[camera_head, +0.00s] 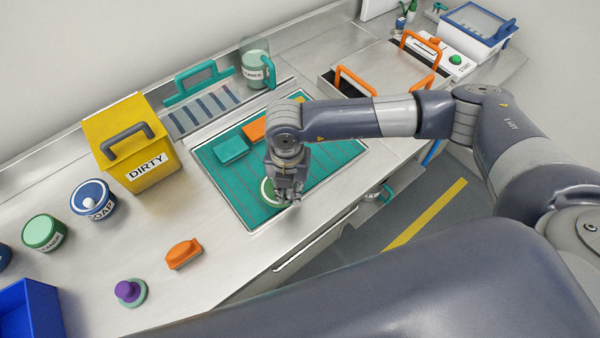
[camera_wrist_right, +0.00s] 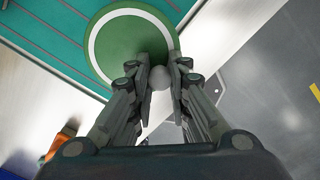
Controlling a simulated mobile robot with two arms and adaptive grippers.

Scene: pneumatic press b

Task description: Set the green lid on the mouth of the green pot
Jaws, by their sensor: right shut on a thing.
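The green lid (camera_wrist_right: 122,42) is a round green disc with a white ring and a pale round knob (camera_wrist_right: 160,80). In the right wrist view, my right gripper (camera_wrist_right: 160,77) is shut on the knob. In the head view, the green lid (camera_head: 267,192) shows partly behind my right gripper (camera_head: 284,198), over the front edge of the teal mat. I cannot tell whether it touches the mat. The green pot (camera_head: 43,232) stands upright on the counter at far left, away from my right gripper; its top looks open. My left gripper is not in view.
A blue soap pot (camera_head: 93,200) with a white knob and a yellow DIRTY box (camera_head: 130,145) stand near the green pot. The counter between mat and pots is clear.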

